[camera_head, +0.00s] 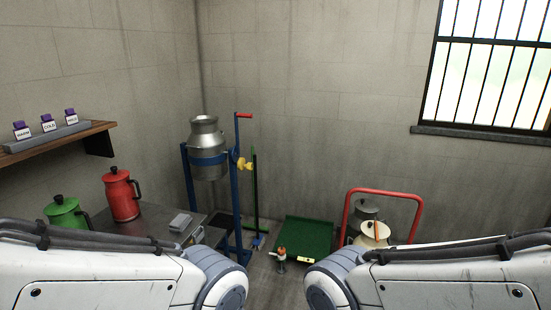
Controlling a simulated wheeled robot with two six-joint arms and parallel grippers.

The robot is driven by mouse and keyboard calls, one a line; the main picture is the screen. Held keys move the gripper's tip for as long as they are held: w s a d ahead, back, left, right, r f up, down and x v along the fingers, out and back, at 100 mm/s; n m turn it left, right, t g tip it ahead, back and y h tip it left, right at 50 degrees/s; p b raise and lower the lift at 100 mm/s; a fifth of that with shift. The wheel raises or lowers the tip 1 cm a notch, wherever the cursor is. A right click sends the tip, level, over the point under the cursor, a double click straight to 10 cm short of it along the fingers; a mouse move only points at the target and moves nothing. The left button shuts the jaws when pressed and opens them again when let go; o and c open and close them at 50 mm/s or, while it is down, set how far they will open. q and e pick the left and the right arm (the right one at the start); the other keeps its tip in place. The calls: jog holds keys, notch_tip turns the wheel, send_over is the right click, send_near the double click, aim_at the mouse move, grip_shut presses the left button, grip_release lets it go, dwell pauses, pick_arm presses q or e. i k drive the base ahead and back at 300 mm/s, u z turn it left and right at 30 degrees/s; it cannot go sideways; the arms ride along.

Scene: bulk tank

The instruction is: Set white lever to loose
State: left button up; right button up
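A small upright fitting (281,262) with an orange top stands on the floor in front of the green panel. A short pale piece, which may be the white lever (273,254), sticks out to its left. It is too small to read its setting. Only links of my two arms show, at the lower left and lower right. Both of my grippers are out of view.
A metal can (206,140) hangs in a blue stand with a red handle (243,115). A green panel (303,234) lies near the back wall. A red-handled cart (384,194) holds cans. A table (150,222) bears red (121,195) and green (62,212) pots.

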aim_at(280, 257)
jog(key=i, duration=3.25)
jog(key=u, duration=0.05)
